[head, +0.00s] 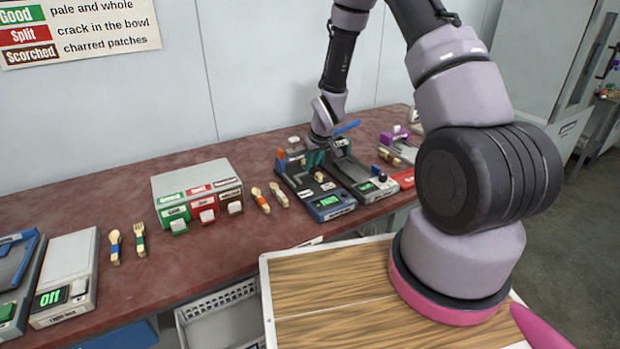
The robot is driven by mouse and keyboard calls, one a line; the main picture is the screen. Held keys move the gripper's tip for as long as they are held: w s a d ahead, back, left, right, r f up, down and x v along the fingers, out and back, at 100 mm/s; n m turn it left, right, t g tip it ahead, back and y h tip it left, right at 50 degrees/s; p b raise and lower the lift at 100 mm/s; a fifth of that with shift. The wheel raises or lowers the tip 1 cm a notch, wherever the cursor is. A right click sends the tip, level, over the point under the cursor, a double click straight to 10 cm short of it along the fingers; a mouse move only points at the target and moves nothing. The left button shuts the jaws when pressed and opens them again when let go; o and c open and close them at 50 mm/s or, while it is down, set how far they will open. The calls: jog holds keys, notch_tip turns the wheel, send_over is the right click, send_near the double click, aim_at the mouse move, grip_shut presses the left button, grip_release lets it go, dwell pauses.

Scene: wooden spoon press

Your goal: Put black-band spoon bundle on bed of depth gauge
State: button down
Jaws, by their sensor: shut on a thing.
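My gripper (318,157) reaches down over the left of two dark flat devices at the back of the bench. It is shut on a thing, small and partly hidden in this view. A small pale, wood-coloured piece (319,177) shows just below the fingers, over the left device. It may be the black-band spoon bundle, but I cannot make out its band, or whether it touches the surface below. The left device (328,207) has a blue-framed front display. The right device (375,188) has a green display. Their labels are too small to read, so I cannot tell which is the depth gauge.
A grey sorting box (197,182) with coloured labels stands left of the devices. Loose spoons (279,195) lie between them. A spoon (115,246) and fork (139,240) lie further left, beside a light box (66,278). More items (390,156) crowd the right.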

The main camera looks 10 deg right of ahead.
aim_at(312, 175)
jog(key=shift+f, duration=2.2)
jog(key=c, duration=0.8)
grip_release()
jog(key=shift+f, duration=0.15)
jog(key=shift+d, duration=0.1)
